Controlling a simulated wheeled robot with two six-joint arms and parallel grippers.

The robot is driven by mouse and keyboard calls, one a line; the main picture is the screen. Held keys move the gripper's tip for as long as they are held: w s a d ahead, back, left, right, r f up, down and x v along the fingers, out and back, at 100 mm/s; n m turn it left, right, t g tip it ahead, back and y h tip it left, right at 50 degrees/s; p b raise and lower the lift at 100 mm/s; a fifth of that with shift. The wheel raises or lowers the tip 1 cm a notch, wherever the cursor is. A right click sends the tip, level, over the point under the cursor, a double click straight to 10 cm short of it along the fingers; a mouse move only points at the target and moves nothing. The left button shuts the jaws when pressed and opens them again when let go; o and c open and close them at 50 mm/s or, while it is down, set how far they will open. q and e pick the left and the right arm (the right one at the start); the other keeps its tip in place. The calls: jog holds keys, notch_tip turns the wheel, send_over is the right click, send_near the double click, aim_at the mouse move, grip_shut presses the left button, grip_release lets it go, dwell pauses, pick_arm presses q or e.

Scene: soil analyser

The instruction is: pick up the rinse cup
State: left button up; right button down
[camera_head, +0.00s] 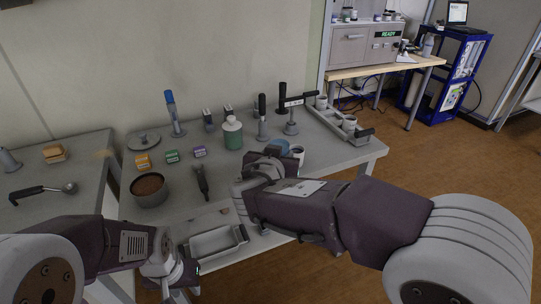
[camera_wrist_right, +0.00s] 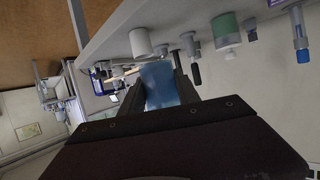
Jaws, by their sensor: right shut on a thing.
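The rinse cup, a blue cup (camera_head: 280,146), shows at the right part of the grey table in the head view. It also shows in the right wrist view (camera_wrist_right: 160,84), between the two fingers. My right gripper (camera_wrist_right: 160,92) is shut on the blue cup; my wrist and arm hide part of it in the head view. I cannot tell whether it touches the table. My left gripper (camera_head: 178,278) hangs low at the front, near a grey tray; whether it is open or shut is unclear.
A white cup (camera_head: 297,154) stands close beside the blue one. A green bottle (camera_head: 232,133), a pot of soil (camera_head: 149,189) and a dark hand tool (camera_head: 202,182) stand or lie leftward. A tray with several cups (camera_head: 338,124) is at right. The grey tray (camera_head: 216,242) sits lower in front.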

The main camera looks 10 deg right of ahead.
jog(key=shift+s+d+r, duration=0.5)
jog(key=shift+d, duration=0.1)
jog(key=shift+d, duration=0.1)
